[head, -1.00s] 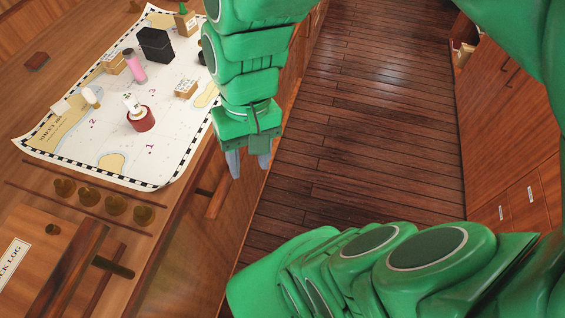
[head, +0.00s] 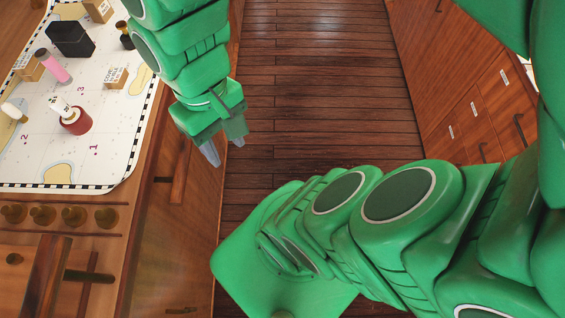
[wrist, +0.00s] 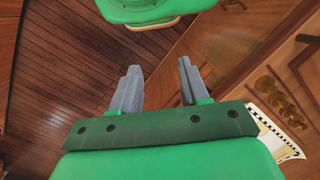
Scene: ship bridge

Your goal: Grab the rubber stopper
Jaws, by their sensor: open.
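I cannot tell for sure which object is the rubber stopper. A short dark red round piece (head: 76,123) with a white labelled tag stands on the chart (head: 115,165) on the left and may be it. A pink cylinder (head: 55,67) stands behind it. My gripper (head: 226,148) hangs over the floor, right of the table edge, apart from every object. In the wrist view my gripper (wrist: 158,80) is open, with nothing between its two grey fingers.
On the chart stand a black box (head: 70,39), a labelled wooden block (head: 116,78) and a small white-topped piece (head: 13,111). Several brass knobs (head: 74,215) line a rack in front. Drawers (head: 480,110) stand at right; wooden floor (head: 320,80) between is clear.

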